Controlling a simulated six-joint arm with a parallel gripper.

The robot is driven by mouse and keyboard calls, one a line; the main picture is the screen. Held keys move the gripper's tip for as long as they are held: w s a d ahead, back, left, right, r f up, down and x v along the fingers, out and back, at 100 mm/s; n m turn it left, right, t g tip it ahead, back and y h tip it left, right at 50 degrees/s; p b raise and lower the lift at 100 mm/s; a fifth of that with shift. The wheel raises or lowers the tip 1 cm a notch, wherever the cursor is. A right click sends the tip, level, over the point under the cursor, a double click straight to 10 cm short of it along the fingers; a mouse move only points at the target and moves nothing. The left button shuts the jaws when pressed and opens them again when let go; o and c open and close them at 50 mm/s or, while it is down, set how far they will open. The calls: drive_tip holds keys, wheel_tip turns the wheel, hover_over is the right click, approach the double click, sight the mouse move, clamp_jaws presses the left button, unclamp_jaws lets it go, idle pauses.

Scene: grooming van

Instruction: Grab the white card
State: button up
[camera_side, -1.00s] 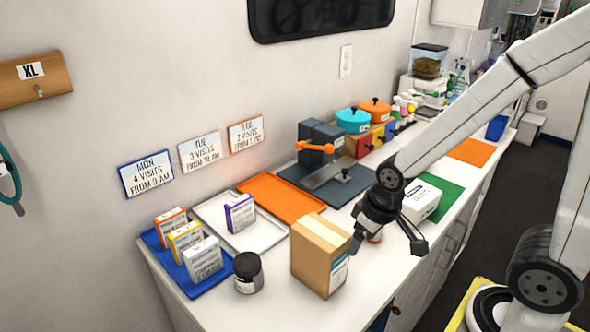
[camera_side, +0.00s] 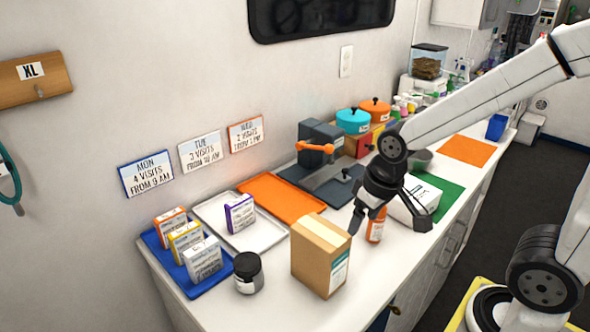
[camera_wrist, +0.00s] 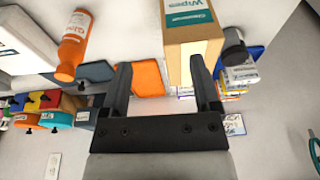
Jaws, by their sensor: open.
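The white card (camera_side: 203,258) stands upright in the blue tray (camera_side: 220,288) at the front left of the counter, in the side view. It is in front of a yellow-edged card (camera_side: 186,241) and an orange-edged card (camera_side: 171,226). My gripper (camera_side: 388,220) is open and empty, above the counter to the right of the cardboard box (camera_side: 318,258), well away from the card.
The cardboard box and a dark jar (camera_side: 248,272) stand near the cards. A purple-edged card (camera_side: 240,213) is on the white tray (camera_side: 262,240). An orange bottle (camera_side: 376,228) and white box (camera_side: 424,196) are near my gripper. An orange tray (camera_side: 282,200) lies behind.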

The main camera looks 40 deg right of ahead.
drive_tip(key=w+m, duration=0.1)
drive_tip(key=w+a+m, duration=0.1)
drive_tip(key=shift+w+r+g+y, duration=0.1)
drive_tip(key=shift+w+g+y, duration=0.2)
drive_tip(key=shift+y, duration=0.1)
drive_tip(key=w+a+m+g+y, duration=0.2)
drive_tip(key=w+a+m+y, duration=0.45)
drive_tip(key=w, duration=0.65)
drive_tip(key=m+y, duration=0.5)
drive_tip(key=m, duration=0.4)
approach(204, 244)
wheel_tip(204, 244, up, 6)
drive_tip(key=a, duration=0.3)
drive_tip(key=shift+w+a+f, duration=0.1)
drive_tip(key=shift+a+f, duration=0.25)
drive_tip(key=shift+f, duration=1.05)
drive_tip(key=shift+s+a+f, duration=0.1)
drive_tip(key=shift+a+f, duration=0.25)
drive_tip(key=shift+f, duration=1.05)
drive_tip(key=shift+w+a+f, duration=0.1)
drive_tip(key=shift+a+f, duration=0.3)
drive_tip(key=shift+f, duration=1)
drive_tip(key=shift+x, duration=2.6)
drive_tip(key=shift+f, duration=0.1)
